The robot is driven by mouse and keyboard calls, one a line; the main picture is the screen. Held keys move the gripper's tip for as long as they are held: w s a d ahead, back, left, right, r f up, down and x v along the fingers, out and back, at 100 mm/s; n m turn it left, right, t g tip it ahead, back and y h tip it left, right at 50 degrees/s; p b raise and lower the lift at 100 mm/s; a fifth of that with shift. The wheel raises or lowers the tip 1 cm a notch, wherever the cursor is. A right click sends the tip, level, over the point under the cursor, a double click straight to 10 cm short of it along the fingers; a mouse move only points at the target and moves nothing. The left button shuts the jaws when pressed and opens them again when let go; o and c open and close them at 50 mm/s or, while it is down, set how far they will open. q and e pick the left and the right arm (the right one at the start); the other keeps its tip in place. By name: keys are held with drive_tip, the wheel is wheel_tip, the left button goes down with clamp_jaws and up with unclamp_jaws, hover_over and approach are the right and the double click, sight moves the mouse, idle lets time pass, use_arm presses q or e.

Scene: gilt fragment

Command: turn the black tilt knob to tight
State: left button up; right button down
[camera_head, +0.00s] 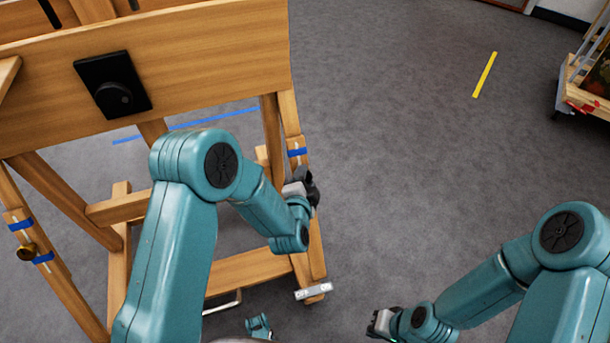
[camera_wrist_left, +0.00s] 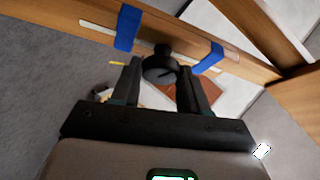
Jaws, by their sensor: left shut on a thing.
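The black tilt knob (camera_wrist_left: 160,69) is in the left wrist view, on a wooden easel leg between two blue tape bands, with a pale slot or strip on the leg beside it. My left gripper (camera_wrist_left: 160,88) is shut on this knob, one dark finger on each side. In the head view my left gripper (camera_head: 306,186) is at the easel's right leg, just below a blue tape band (camera_head: 297,152), and hides the knob there. My right gripper (camera_head: 378,322) is low in the head view, away from the easel; its jaw opening cannot be made out.
The wooden easel (camera_head: 200,65) fills the left side, with a black plate and round dial (camera_head: 113,98) on its front board. A brass knob (camera_head: 27,251) sits on its left leg. A wooden cart (camera_head: 585,85) stands at far right. Grey floor between is clear.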

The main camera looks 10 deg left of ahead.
use_arm(q)
drive_tip(key=m+g+p, duration=0.1)
drive_tip(key=m+p, duration=0.2)
drive_tip(key=shift+w+r+m+g+h, duration=0.1)
drive_tip(key=shift+r+m+g+h, duration=0.2)
drive_tip(key=shift+r+g+h, duration=0.1)
drive_tip(key=m+g+p, duration=0.1)
drive_tip(key=m+p, duration=0.2)
drive_tip(key=p, duration=0.1)
drive_tip(key=m+g+p, duration=0.2)
drive_tip(key=m+p, duration=0.1)
drive_tip(key=p, duration=0.2)
drive_tip(key=shift+r+m+y, duration=0.1)
drive_tip(key=shift+m+y, duration=0.2)
drive_tip(key=shift+f+m+g+p, duration=0.25)
drive_tip(key=shift+m+g+p, duration=0.45)
drive_tip(key=shift+p, duration=0.95)
drive_tip(key=o, duration=1)
drive_tip(key=shift+y, duration=0.3)
drive_tip(key=p+v, duration=0.3)
drive_tip(key=v, duration=1.3)
